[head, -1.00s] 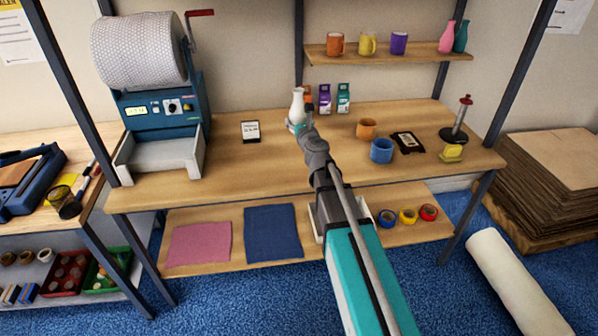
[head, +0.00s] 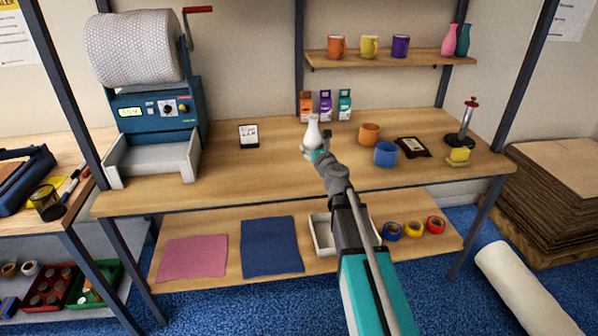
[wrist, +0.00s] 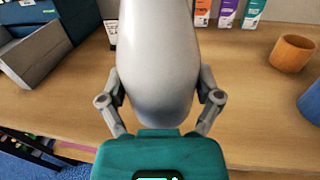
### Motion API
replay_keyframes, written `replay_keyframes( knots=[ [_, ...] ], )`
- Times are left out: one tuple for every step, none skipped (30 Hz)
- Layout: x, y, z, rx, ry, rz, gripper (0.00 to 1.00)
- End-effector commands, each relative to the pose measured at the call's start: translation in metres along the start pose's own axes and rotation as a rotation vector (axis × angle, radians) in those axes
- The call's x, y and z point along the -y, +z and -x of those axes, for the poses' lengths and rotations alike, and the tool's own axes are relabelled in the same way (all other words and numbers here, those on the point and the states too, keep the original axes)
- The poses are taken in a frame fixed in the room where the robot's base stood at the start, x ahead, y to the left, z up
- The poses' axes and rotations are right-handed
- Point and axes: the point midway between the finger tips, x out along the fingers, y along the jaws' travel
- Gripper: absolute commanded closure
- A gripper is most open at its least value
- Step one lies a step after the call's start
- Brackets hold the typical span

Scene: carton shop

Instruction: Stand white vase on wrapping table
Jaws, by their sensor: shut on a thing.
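The white vase (head: 312,132) is upright at the end of my arm, over the middle of the wrapping table (head: 235,172). My gripper (head: 318,152) is shut on the vase. In the wrist view the vase (wrist: 158,60) fills the middle, with a finger of my gripper (wrist: 158,98) on each side of its lower body. The vase's base is hidden behind the teal gripper body, so I cannot tell whether it touches the tabletop.
Orange (head: 369,133) and blue (head: 385,154) mugs stand right of the vase, near a dark-framed card (head: 412,147). Several small boxes (head: 325,105) stand behind. A small sign (head: 248,136) and the bubble-wrap machine (head: 155,120) are to the left. The tabletop between sign and vase is clear.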

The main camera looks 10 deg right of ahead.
Motion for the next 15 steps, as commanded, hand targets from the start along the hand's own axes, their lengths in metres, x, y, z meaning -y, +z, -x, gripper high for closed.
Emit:
replay_keyframes(
  knots=[
    [0.000, 0.001, 0.000, 0.000, 0.000, 0.000, 0.77],
    [0.000, 0.001, 0.000, 0.000, 0.000, 0.000, 0.77],
    [0.000, 0.001, 0.000, 0.000, 0.000, 0.000, 0.77],
    [0.000, 0.001, 0.000, 0.000, 0.000, 0.000, 0.77],
    [0.000, 0.001, 0.000, 0.000, 0.000, 0.000, 0.77],
    [0.000, 0.001, 0.000, 0.000, 0.000, 0.000, 0.77],
    [0.000, 0.000, 0.000, 0.000, -0.001, 0.000, 0.77],
    [0.000, 0.000, -0.001, 0.000, -0.001, 0.000, 0.77],
    [0.000, -0.001, -0.002, 0.000, -0.001, 0.000, 0.77],
    [0.001, -0.001, -0.003, 0.000, -0.001, 0.000, 0.77],
    [0.001, -0.002, -0.005, 0.000, -0.001, 0.000, 0.77],
    [0.001, -0.004, -0.008, 0.000, -0.001, 0.000, 0.77],
    [0.001, -0.005, -0.011, 0.000, -0.001, 0.000, 0.77],
    [0.001, -0.007, -0.015, 0.000, -0.001, 0.000, 0.77],
    [0.001, -0.010, -0.020, 0.000, -0.001, 0.000, 0.77]
  ],
)
